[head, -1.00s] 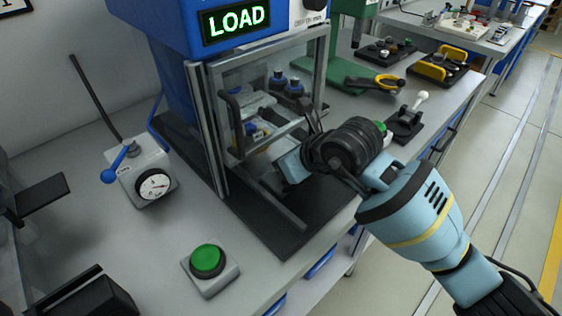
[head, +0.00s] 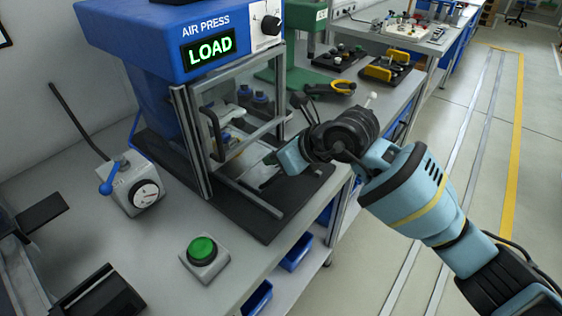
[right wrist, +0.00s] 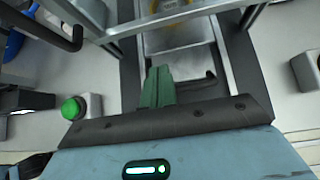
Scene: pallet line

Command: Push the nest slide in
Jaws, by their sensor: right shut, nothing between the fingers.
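The air press (head: 185,40) stands on the bench with its sign reading LOAD. The nest slide is a silver plate (head: 250,168) low at the front of the press frame, sticking out of it. My left gripper is not in view.
A green button box (head: 204,250) stands on the bench in front of the press. A gauge box (head: 140,190) with a blue lever is at left. The clear guard (head: 240,105) with its black handle is above the slide. Yellow-handled pliers (head: 332,87) lie behind my wrist.

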